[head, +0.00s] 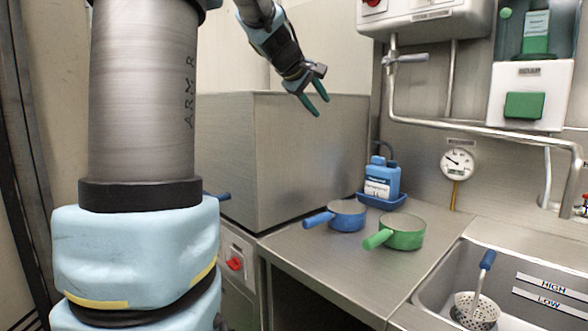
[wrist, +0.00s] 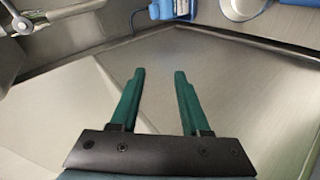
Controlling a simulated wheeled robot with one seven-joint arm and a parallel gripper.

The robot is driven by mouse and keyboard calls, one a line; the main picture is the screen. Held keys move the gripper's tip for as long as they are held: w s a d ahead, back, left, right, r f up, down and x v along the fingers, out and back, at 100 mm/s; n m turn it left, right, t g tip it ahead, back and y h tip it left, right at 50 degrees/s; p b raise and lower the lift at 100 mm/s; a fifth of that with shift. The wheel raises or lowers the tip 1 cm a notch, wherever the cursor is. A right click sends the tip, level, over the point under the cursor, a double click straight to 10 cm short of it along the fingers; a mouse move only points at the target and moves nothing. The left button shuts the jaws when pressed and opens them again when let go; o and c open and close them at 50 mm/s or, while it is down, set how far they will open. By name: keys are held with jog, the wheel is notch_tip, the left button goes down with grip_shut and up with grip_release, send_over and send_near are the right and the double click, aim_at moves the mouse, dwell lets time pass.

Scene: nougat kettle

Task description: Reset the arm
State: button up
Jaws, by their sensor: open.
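My gripper (head: 315,103) hangs at the end of my raised arm, in front of the large steel box. Its two green fingers are apart with nothing between them. In the wrist view the open fingers (wrist: 159,102) point over bare steel. The fingers touch nothing that I can see.
A blue pan (head: 348,215) and a green pan (head: 405,234) stand on the steel counter (head: 335,258). A blue bottle (head: 382,178) sits behind them. A steel box (head: 290,160) stands at left. A sink (head: 435,290) with a strainer (head: 475,310) is at right. Pipes run along the wall.

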jog(key=s+a+f+m+g+y, duration=0.1)
jog(key=s+a+f, duration=0.15)
jog(key=f, duration=0.35)
jog(key=s+a+f+m+g+y+p, duration=0.1)
jog(key=s+f, duration=0.2)
jog(key=f, duration=0.2)
jog(key=s+a+f+m+g+y, duration=0.1)
jog(key=s+a+f, duration=0.15)
jog(key=f, duration=0.35)
jog(key=s+a+f+m+g+y, duration=0.1)
jog(key=s+a+f+m+g, duration=0.1)
jog(key=s+f, duration=0.5)
jog(key=s+a+f+m+g+y+p, duration=0.1)
jog(key=s+a+f, duration=0.4)
jog(key=s, duration=0.6)
notch_tip(320, 180, down, 2)
jog(key=shift+s+f+m+g+y, duration=0.1)
jog(key=shift+s+m+g+y, duration=0.1)
jog(key=shift+m+g+y, duration=0.7)
jog(key=shift+t, duration=0.3)
